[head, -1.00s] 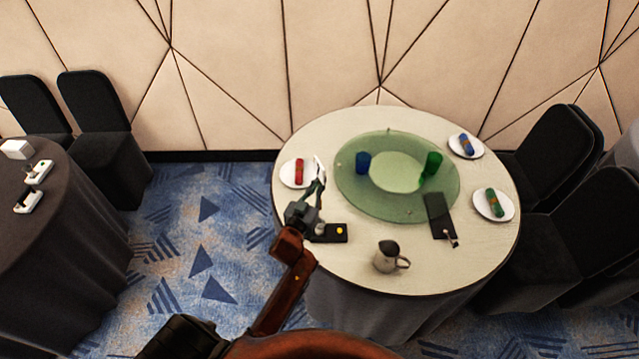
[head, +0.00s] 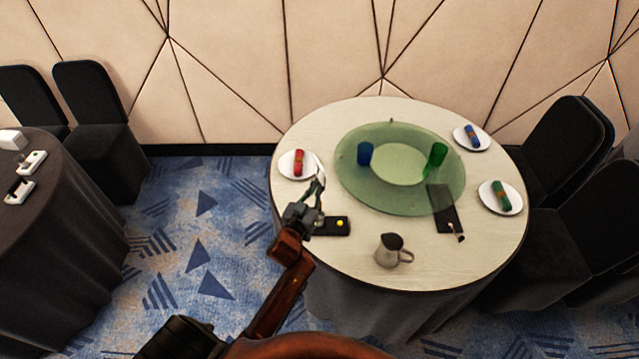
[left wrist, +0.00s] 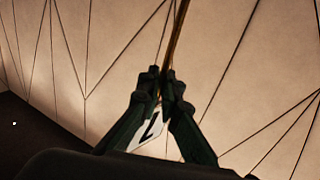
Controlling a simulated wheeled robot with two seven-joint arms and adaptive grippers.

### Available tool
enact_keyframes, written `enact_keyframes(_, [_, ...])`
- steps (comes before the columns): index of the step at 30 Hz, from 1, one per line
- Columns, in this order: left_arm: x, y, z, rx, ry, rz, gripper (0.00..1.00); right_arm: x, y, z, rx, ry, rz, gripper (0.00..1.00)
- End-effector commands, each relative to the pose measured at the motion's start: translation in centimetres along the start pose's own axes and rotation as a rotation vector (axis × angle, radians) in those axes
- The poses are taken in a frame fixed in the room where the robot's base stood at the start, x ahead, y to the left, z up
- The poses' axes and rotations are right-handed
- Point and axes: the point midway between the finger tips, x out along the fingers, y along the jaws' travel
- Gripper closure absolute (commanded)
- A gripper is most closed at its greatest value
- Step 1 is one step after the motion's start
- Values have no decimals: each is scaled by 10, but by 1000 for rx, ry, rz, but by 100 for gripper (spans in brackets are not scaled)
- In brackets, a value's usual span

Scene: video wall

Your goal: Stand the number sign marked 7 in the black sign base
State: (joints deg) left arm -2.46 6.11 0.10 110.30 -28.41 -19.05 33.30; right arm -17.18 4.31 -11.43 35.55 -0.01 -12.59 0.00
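My left gripper (head: 318,186) is above the near left part of the round table. In the left wrist view its dark fingers (left wrist: 167,88) are closed around a thin brass-coloured rod. A white number sign (left wrist: 149,130) with a dark 7 shows tilted behind and between the fingers. In the head view the sign (head: 320,166) is a thin pale sliver near the fingertips. A flat black block (head: 331,229) with a yellow spot lies on the table just below the gripper and looks like the sign base. The gripper is apart from it. My right gripper is not in view.
The round table (head: 350,262) holds a green glass turntable (head: 400,202) with blue and green cups, a metal jug (head: 388,252), a black tray (head: 447,222) and plates with rolled napkins. The red napkin's plate (head: 286,170) is close to the gripper. Chairs stand right.

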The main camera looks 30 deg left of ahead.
Motion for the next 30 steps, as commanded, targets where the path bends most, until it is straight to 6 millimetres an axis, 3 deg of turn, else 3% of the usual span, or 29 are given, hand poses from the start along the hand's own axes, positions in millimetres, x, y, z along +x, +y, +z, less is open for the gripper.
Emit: enact_keyframes(30, [0, 0, 64, 0, 1, 0, 100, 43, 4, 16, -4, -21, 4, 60])
